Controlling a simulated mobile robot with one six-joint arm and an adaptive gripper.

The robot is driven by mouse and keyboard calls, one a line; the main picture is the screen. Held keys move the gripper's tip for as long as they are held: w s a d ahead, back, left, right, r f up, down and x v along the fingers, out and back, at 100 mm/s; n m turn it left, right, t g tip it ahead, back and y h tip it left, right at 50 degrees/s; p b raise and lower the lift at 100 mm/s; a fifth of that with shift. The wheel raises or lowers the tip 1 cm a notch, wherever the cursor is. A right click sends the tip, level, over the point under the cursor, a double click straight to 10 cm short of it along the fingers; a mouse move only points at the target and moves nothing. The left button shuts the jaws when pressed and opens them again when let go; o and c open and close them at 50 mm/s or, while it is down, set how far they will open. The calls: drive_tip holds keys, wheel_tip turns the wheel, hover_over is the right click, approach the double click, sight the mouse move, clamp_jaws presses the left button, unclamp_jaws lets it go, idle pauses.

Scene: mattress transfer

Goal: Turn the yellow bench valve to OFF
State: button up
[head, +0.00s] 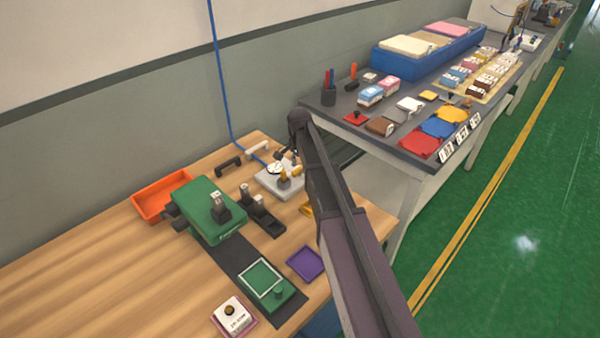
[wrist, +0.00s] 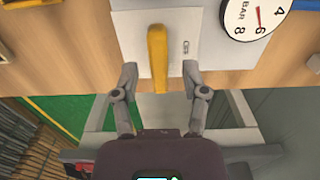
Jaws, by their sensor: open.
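The yellow valve lever (wrist: 157,55) stands out from a pale plate (wrist: 125,45) in the wrist view, running nearly straight up and down in the picture. A sideways OFF label (wrist: 186,47) is printed on the plate just right of the lever. My gripper (wrist: 159,69) is open, with one fingertip on each side of the lever's lower part; gaps show on both sides, so it looks apart from the lever. In the head view the pale plate (head: 268,183) sits near the bench's far right, partly hidden by my arm. My gripper is mostly hidden there.
A pressure gauge (wrist: 255,14) beside the lever has its red needle near 6. The wooden bench (head: 90,270) also holds a green machine (head: 207,208), an orange tray (head: 150,205), dark handles (head: 229,166) and a purple tray (head: 305,264). A grey table (head: 335,120) stands behind, right.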

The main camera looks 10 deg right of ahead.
drive_tip(key=shift+f+b, duration=0.35)
drive_tip(key=shift+f, duration=0.2)
clamp_jaws()
drive_tip(key=shift+d, duration=0.1)
